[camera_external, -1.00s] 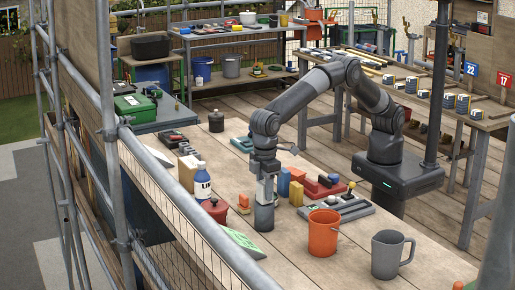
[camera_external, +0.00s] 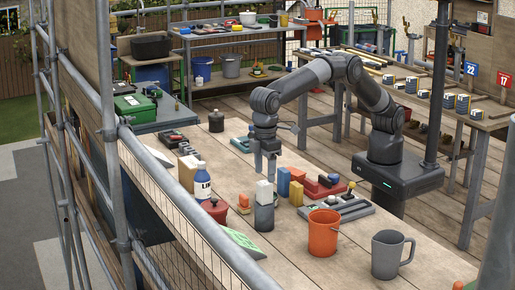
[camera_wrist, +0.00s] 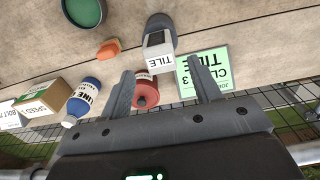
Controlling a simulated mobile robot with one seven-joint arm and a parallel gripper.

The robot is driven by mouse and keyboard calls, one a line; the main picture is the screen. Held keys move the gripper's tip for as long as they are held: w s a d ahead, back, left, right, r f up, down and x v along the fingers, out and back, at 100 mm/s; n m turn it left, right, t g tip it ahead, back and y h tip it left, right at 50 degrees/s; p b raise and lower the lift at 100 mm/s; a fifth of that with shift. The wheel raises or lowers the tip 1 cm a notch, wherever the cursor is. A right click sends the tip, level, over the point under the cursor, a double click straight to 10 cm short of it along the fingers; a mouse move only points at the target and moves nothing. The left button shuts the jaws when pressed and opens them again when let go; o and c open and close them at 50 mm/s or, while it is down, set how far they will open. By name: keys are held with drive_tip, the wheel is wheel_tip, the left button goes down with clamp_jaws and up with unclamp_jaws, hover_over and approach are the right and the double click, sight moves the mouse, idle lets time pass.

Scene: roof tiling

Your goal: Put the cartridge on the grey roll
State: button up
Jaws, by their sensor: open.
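The white cartridge (camera_external: 264,191), labelled TILE, stands upright on top of the grey roll (camera_external: 264,218) on the wooden table. In the wrist view the cartridge (camera_wrist: 159,58) is just beyond my fingertips, with part of the roll (camera_wrist: 158,21) showing behind it. My gripper (camera_external: 265,168) is open and empty, pointing down above the cartridge. In the wrist view its two fingers (camera_wrist: 160,82) are spread apart, with nothing between them in their grip.
An orange bucket (camera_external: 323,233) and a grey mug (camera_external: 389,254) stand to the right. A green card (camera_external: 242,240) lies in front.

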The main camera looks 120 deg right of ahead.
sight(265, 182)
wheel_tip(265, 182, up, 6)
drive_tip(key=shift+f, duration=0.1)
drive_tip(key=s+d+r+t, duration=0.1)
drive_tip(key=s+d+r, duration=0.6)
drive_tip(key=s, duration=0.2)
drive_tip(key=s+d+r+t, duration=0.2)
drive_tip(key=s+d+r, duration=0.5)
drive_tip(key=s, duration=0.3)
drive_tip(key=s+d+f+t, duration=0.1)
drive_tip(key=s+d+f, duration=0.2)
drive_tip(key=s, duration=0.6)
drive_tip(key=s+d+f, duration=0.3)
drive_tip(key=s, duration=0.6)
drive_tip(key=s+d+f+t, duration=0.1)
drive_tip(key=s+d+f, duration=0.2)
drive_tip(key=s, duration=0.6)
drive_tip(key=shift+f+t, duration=0.3)
drive_tip(key=shift+f, duration=0.25)
